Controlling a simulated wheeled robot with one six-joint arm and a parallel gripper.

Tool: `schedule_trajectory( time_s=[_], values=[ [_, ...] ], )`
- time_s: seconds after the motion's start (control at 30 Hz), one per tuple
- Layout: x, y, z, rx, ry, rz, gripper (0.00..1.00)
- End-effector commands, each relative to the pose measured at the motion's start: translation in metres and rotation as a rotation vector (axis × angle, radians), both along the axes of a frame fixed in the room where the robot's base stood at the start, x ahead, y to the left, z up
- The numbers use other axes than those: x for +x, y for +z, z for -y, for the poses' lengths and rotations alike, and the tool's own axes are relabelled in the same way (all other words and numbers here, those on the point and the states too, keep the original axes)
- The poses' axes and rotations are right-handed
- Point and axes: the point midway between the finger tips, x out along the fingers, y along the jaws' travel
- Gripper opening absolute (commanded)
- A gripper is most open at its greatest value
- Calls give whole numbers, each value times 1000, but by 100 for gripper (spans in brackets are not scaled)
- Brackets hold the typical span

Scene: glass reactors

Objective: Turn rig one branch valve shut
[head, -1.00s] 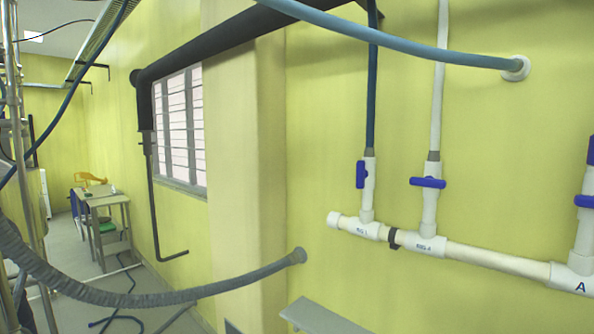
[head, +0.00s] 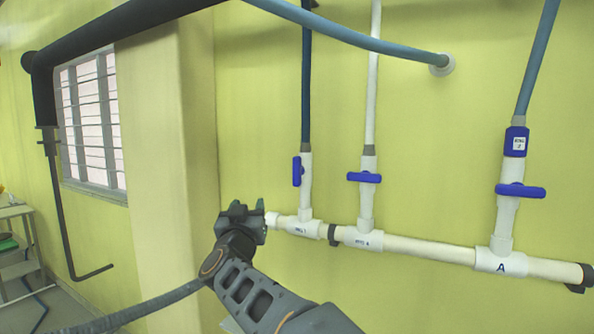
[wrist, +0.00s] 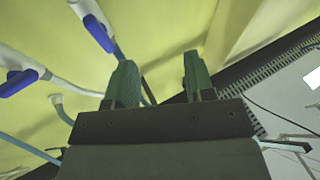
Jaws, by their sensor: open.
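The rig 1 branch valve has a blue handle (head: 297,171) on a white vertical pipe (head: 305,190) with a dark blue hose above it. Its handle stands upright, in line with the pipe, in the head view. My gripper (head: 242,207) is open and empty, to the left of and below this handle, close in the picture to the white end cap of the manifold. In the wrist view my gripper's two green fingers (wrist: 158,82) are apart with nothing between them. Two blue handles show there at the upper left (wrist: 99,33) and far left (wrist: 18,82); I cannot tell which is rig 1.
The neighbouring valve's blue handle (head: 364,177) lies crosswise to its pipe. A third blue handle (head: 520,190) sits crosswise above the tee marked A (head: 501,262). A blue hose (head: 370,42) crosses above the valves. A wall pillar (head: 168,130) stands at left.

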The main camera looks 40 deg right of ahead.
Motion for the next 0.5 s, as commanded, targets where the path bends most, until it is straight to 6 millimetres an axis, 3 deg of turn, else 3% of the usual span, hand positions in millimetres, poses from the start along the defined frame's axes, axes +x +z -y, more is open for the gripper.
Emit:
schedule_trajectory(
  time_s=[0.1, 0.2, 0.5],
  values=[
    [-10, 13, 25, -11, -196, 58, 49],
    [-18, 18, 38, -12, -313, 79, 49],
    [-18, 32, 69, -10, -426, 92, 49]
  ],
)
